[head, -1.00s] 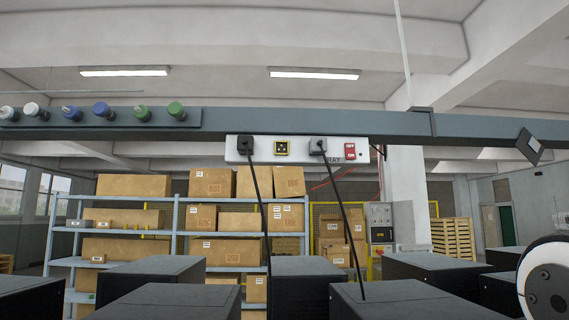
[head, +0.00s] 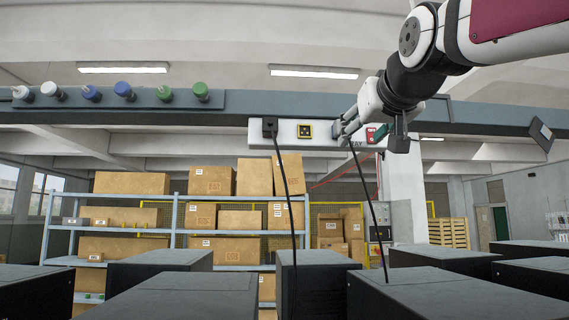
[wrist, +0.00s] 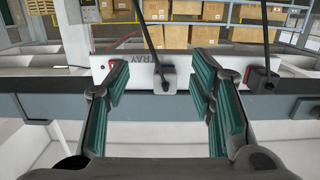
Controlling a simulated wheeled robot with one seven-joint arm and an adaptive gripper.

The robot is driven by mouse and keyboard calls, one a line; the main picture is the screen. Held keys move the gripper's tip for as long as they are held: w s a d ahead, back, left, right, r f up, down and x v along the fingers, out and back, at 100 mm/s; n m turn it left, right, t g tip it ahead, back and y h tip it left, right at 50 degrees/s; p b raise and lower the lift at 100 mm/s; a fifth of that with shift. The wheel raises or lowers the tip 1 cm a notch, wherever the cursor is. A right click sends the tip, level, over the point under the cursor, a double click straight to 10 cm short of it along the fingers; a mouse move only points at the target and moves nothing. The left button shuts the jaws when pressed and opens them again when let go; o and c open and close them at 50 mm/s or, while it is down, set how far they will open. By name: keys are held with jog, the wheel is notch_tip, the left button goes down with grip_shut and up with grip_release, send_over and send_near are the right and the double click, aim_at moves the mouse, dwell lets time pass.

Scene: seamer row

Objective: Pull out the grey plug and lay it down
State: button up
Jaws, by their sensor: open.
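The grey plug (wrist: 168,80) sits in the white socket strip (wrist: 138,72), its black cable running away from it. In the wrist view it shows between my two open green-padded fingers (wrist: 158,80), with clear space on both sides. I cannot tell whether the fingertips reach past it. In the head view my gripper (head: 344,127) is at the strip (head: 288,133) and hides the grey plug; only its cable (head: 368,195) shows below. A black plug (head: 269,128) sits at the strip's left end, and it also shows in the wrist view (wrist: 262,79).
A red switch (head: 376,134) is close to my gripper. The strip is on a long grey beam (head: 237,104) with several coloured knobs at left. Black box tops (head: 180,293) stand below; a flat lid (head: 420,280) is below the cable.

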jog(key=shift+t, duration=0.6)
jog(key=r, duration=0.3)
jog(key=w+a+r, duration=0.1)
jog(key=shift+r, duration=0.2)
jog(key=shift+w+p, duration=1)
jog(key=shift+w, duration=3.5)
grip_shut()
jog(key=s+b, duration=0.1)
jog(key=s, duration=0.5)
jog(key=shift+b, duration=0.3)
